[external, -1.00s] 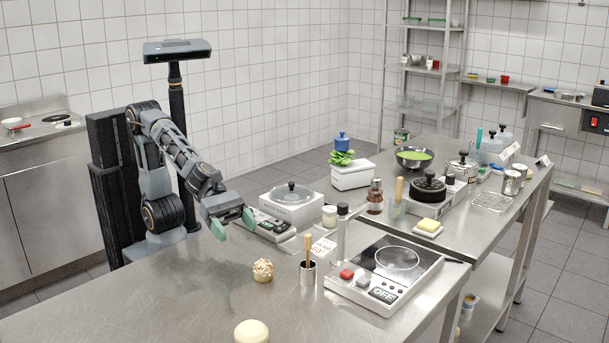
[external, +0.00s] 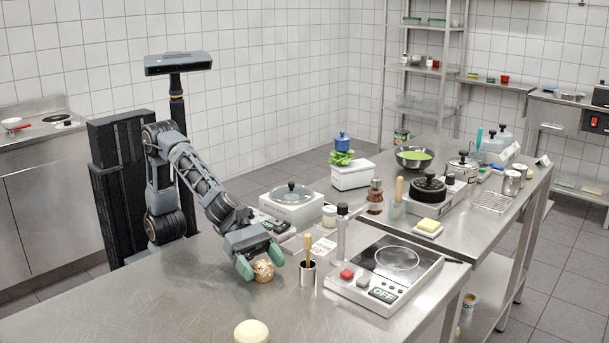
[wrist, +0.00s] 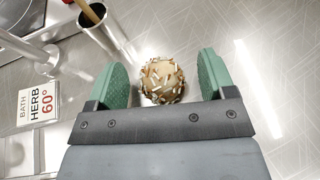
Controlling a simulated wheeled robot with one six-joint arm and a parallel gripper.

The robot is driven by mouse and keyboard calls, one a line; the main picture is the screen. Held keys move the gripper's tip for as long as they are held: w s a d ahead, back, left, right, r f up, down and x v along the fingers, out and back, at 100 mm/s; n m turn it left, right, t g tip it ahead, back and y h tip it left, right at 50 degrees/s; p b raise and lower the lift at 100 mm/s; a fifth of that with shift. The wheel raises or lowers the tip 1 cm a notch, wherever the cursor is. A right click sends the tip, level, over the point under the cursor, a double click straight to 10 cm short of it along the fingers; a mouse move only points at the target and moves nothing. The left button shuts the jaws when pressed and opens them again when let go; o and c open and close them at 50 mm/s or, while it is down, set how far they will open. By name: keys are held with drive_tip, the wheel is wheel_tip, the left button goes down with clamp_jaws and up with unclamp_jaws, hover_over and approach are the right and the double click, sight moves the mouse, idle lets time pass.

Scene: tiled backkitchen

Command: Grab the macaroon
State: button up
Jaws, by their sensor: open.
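The macaroon (external: 264,270) is a small round tan ball studded with pale slivers, resting on the steel table. My gripper (external: 261,262) is open, with its two green fingers on either side of the macaroon in the external view. In the wrist view the macaroon (wrist: 162,80) lies between the green fingertips of my gripper (wrist: 161,78), with gaps to both fingers. Its lower edge there comes close to the dark gripper bar. I cannot tell the exact height of the fingertips above the table.
A metal cup with a wooden-handled tool (external: 308,273) stands just right of my gripper. Behind it are a sign card (external: 322,247) and a tall silver pourer (external: 342,230). An induction hob (external: 376,293) lies further right. A pale round dome (external: 251,332) sits at the front; the table's left side is clear.

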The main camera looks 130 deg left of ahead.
drive_tip(key=shift+w+f, duration=0.1)
drive_tip(key=shift+w, duration=0.15)
drive_tip(key=c, duration=1)
drive_tip(key=shift+o, duration=0.2)
